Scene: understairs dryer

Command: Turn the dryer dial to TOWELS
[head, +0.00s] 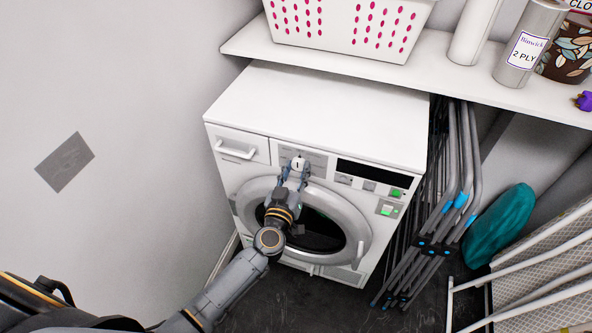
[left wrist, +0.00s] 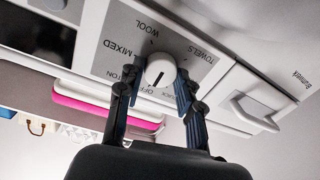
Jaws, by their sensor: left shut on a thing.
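The white dryer (head: 325,115) stands under a shelf. Its round white dial (head: 298,162) sits on a grey panel on the upper front. In the left wrist view, which is upside down, the dial (left wrist: 160,70) has a dark mark on the side towards the word OFF. TOWELS, WOOL and MIXED are printed around it; other labels are partly hidden by my fingers. My left gripper (left wrist: 158,86) has one finger on each side of the dial and is shut on it. In the head view my left gripper (head: 296,170) reaches the dial from below. My right gripper does not show.
The dryer's round door (head: 350,235) is behind my left arm. A drawer handle (head: 236,151) sticks out left of the dial. Folded grey racks (head: 455,190) lean at the right. A shelf (head: 400,75) above carries a white basket (head: 345,25).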

